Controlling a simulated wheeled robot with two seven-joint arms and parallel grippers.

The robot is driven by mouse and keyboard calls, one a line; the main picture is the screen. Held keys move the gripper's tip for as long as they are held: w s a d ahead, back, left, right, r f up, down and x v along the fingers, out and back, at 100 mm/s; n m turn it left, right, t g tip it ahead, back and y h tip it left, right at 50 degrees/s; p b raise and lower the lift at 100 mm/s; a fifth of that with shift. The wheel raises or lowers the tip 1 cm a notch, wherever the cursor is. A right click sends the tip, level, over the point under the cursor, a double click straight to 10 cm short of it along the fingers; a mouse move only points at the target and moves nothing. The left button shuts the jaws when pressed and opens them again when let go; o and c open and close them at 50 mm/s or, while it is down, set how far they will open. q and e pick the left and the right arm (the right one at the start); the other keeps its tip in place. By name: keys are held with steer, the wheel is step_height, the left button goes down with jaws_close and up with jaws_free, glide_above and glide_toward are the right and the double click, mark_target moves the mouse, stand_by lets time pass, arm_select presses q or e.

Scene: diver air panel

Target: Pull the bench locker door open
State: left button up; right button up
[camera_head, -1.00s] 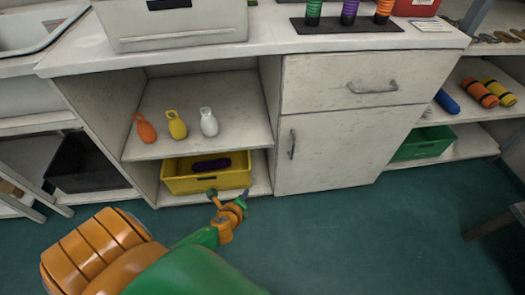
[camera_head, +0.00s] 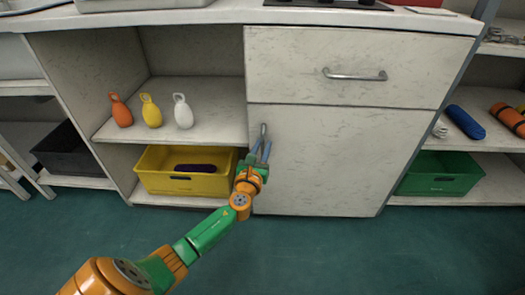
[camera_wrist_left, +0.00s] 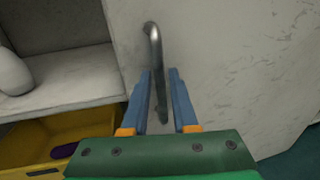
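The bench locker door (camera_head: 330,160) is a pale, shut panel below a drawer. Its upright metal handle (camera_head: 263,130) is near the door's left edge. My left gripper (camera_head: 260,150) is in front of the handle's lower part, with its blue fingers pointing up at it. In the left wrist view, the handle (camera_wrist_left: 154,60) runs down between the two open fingers of the gripper (camera_wrist_left: 160,75), with a gap on both sides. Whether the fingertips reach past the bar's depth is hard to tell. My right gripper is not in view.
A drawer with a horizontal handle (camera_head: 355,75) sits above the door. Left of the door, a yellow crate (camera_head: 180,183) stands on the low shelf, under orange, yellow and white weights (camera_head: 183,111). A green crate (camera_head: 440,185) stands right. The floor in front is clear.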

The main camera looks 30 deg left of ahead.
arm_select(q)
steer(key=shift+w, duration=0.1)
jaws_close()
stand_by(1.4)
